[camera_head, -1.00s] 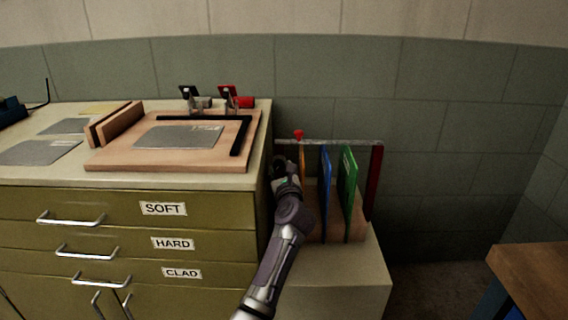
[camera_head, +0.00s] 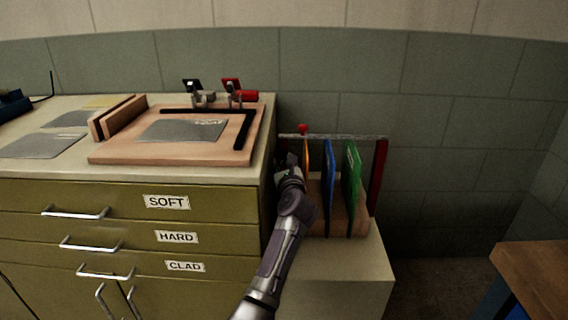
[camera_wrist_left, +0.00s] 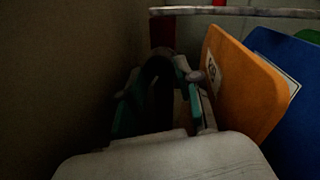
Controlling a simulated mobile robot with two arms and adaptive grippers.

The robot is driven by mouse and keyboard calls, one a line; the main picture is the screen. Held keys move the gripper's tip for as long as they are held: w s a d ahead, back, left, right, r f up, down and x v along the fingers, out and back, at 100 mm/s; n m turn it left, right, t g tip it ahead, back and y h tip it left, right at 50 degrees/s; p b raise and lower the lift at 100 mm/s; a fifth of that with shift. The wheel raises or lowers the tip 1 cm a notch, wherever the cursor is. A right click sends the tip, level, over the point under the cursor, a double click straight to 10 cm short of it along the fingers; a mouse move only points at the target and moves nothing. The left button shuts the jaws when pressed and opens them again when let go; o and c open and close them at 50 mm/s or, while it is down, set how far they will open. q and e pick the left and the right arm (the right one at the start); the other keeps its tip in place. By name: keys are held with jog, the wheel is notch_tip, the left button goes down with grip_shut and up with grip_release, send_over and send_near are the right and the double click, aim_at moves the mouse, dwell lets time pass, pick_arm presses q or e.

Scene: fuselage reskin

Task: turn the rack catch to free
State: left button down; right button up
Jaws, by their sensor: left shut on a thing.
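The rack (camera_head: 382,178) stands right of the cabinet, with a thin rail across its top and a dark red post at its right end. A red knob (camera_head: 303,129) sits on the rail near its left end; I cannot tell if it is the catch. My left gripper (camera_head: 291,162) is below the rail, left of the orange panel (camera_head: 307,155). In the left wrist view its teal-padded fingers (camera_wrist_left: 158,98) are around a dark upright part in deep shadow. I cannot make out what that part is. My right gripper is not in view.
A blue panel (camera_head: 329,175) and a green panel (camera_head: 352,175) stand in the rack, right of the orange one. The cabinet (camera_head: 225,207) is close on the left, its side wall near my gripper. A wooden table (camera_head: 535,270) is at lower right.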

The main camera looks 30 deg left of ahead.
pick_arm(q)
jog(key=shift+n, duration=0.3)
jog(key=n+p, duration=0.1)
jog(key=n, duration=0.2)
jog(key=shift+r+n+h+p, duration=0.2)
jog(key=shift+n+h+p, duration=0.15)
jog(key=shift+n+h, duration=0.05)
jog(key=shift+n+g, duration=0.3)
jog(key=shift+n, duration=0.4)
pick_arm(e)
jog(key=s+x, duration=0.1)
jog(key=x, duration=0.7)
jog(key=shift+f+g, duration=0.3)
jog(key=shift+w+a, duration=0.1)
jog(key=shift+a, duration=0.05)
pick_arm(q)
jog(key=c, duration=1.1)
grip_release()
